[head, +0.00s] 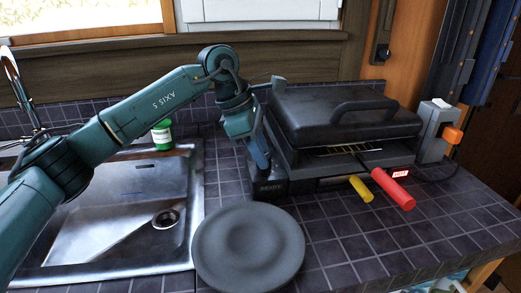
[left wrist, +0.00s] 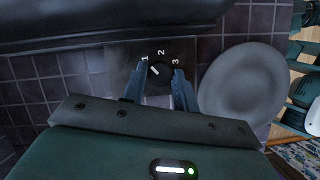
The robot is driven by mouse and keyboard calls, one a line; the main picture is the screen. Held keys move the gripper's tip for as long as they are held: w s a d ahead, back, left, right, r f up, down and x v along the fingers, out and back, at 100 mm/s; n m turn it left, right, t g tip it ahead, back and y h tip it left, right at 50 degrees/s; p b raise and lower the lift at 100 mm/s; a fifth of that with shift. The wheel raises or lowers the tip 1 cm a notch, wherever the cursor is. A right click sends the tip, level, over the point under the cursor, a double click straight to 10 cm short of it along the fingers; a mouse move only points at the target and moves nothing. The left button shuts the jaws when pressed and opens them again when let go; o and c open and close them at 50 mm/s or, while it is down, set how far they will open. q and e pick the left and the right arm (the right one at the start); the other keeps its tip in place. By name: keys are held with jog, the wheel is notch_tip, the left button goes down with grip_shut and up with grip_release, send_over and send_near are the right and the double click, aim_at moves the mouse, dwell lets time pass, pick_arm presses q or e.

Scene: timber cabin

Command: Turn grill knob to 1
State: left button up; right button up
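The dark grill (head: 345,112) stands on the tiled counter with its lid down. Its black round knob (left wrist: 161,74) shows in the left wrist view on a dark front panel, with the numbers 1, 2 and 3 around it. A white pointer mark on the knob slants up and left, toward the 1 side. My left gripper (head: 261,160) is at the left front corner of the grill. In the left wrist view its two blue fingers (left wrist: 160,88) are apart, one on each side of the knob; I cannot tell if they touch it. The knob is hidden in the head view.
A grey round plate (head: 248,250) lies in front of the grill, close to my left gripper. A sink (head: 125,215) is at the left, with a green-labelled jar (head: 162,135) at its back. A red handle (head: 393,189) and a yellow one (head: 361,188) stick out from the grill's front.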

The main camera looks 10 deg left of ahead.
pick_arm(q)
jog(key=o, duration=0.4)
jog(key=shift+r, duration=0.1)
jog(key=v, duration=1.3)
jog(key=shift+p, duration=0.3)
